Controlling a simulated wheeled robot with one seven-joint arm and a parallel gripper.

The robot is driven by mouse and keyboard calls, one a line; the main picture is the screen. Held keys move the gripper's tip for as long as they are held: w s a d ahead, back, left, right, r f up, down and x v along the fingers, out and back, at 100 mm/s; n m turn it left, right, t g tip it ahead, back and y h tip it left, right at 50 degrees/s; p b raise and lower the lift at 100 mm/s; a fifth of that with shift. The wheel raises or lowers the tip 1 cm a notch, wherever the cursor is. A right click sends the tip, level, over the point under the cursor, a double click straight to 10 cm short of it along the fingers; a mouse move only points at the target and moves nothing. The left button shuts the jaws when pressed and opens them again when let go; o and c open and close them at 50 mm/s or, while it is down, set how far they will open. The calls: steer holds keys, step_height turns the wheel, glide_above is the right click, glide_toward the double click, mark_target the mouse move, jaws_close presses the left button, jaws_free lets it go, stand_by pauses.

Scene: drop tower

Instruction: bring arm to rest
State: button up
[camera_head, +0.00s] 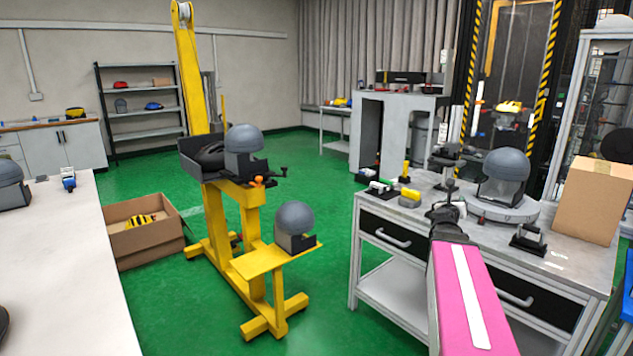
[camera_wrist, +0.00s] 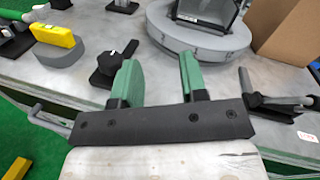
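My gripper (camera_wrist: 160,78) shows in the wrist view with two green-padded fingers apart and nothing between them. In the head view my gripper (camera_head: 446,214) is small and dark, at the end of my pink arm. It is over the front part of the grey workbench (camera_head: 385,214). In the wrist view a small black knob-like fixture (camera_wrist: 112,64) stands just beyond the left finger. I cannot tell the exact height of the fingers above the bench top.
On the bench, a grey dome (camera_head: 506,166) sits on a round base (camera_head: 505,212), beside a cardboard box (camera_head: 592,200). A black clamp-like fixture (camera_head: 528,239) stands right of my gripper; a yellow block (camera_head: 410,197) lies left. A yellow stand (camera_head: 262,262) is on the green floor.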

steer(key=a+f+n+g+y, duration=0.1)
steer(key=a+f+n+y, duration=0.55)
steer(key=a+n, duration=0.45)
steer(key=a+f+n+g+y, duration=0.1)
steer(key=a+f+n+y, duration=0.6)
steer(key=a+n, duration=0.5)
steer(key=s+a+f+n+g+h, duration=0.1)
steer(key=s+a+f+n+g, duration=0.2)
steer(key=s+f+n+g, duration=0.3)
steer(key=s+a+f+n+g+h, duration=0.1)
steer(key=s+a+f+n+g, duration=0.3)
steer(key=s+f+n, duration=0.5)
steer(key=s+n+g, duration=0.1)
steer(key=s+g, duration=0.1)
steer(key=s, duration=0.2)
steer(key=shift+s+f+n+h, duration=0.25)
steer(key=shift+f+n+h, duration=0.05)
steer(key=shift+f+h, duration=0.1)
steer(key=shift+a, duration=0.15)
